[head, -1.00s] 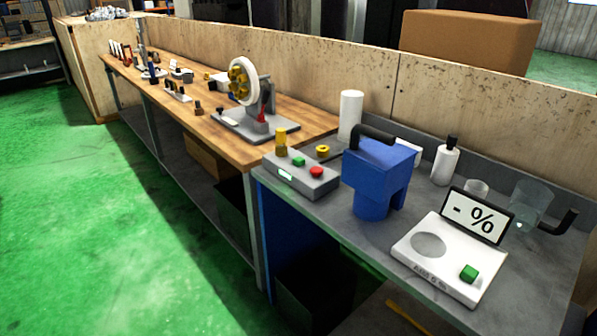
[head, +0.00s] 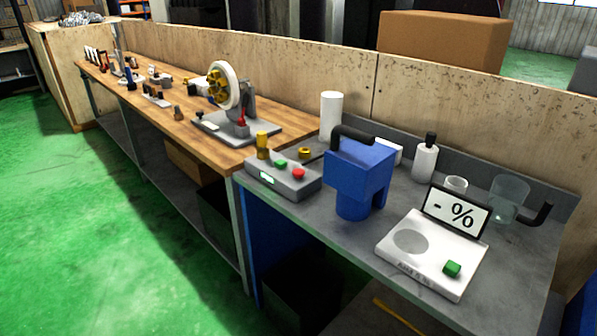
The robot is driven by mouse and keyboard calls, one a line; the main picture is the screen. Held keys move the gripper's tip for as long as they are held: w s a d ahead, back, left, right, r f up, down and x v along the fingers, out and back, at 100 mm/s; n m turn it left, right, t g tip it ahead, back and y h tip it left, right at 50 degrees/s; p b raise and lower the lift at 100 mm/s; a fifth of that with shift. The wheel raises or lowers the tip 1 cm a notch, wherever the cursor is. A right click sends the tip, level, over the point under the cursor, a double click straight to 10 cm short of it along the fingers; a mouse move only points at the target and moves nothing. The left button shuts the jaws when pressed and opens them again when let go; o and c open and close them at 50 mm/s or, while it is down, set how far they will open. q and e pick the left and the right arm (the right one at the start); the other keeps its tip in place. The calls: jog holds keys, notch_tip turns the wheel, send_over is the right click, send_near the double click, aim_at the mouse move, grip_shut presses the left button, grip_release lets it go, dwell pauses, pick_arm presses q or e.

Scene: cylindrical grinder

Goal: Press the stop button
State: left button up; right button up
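A grey control box (head: 268,185) sits at the left end of the grey bench. It carries a red button (head: 298,174), a green button (head: 281,163) and a small lit display (head: 266,177). The red button looks like the stop button; no label is readable. A yellow cylinder (head: 262,145) stands at the box's back left. Neither of my grippers shows in the head view.
A blue container with a black handle (head: 361,185) stands right of the box. A white device (head: 431,263) with a "- %" screen (head: 456,213) is further right. A chuck-like machine (head: 226,88) stands on the wooden bench (head: 228,148). Green floor (head: 90,230) is clear at left.

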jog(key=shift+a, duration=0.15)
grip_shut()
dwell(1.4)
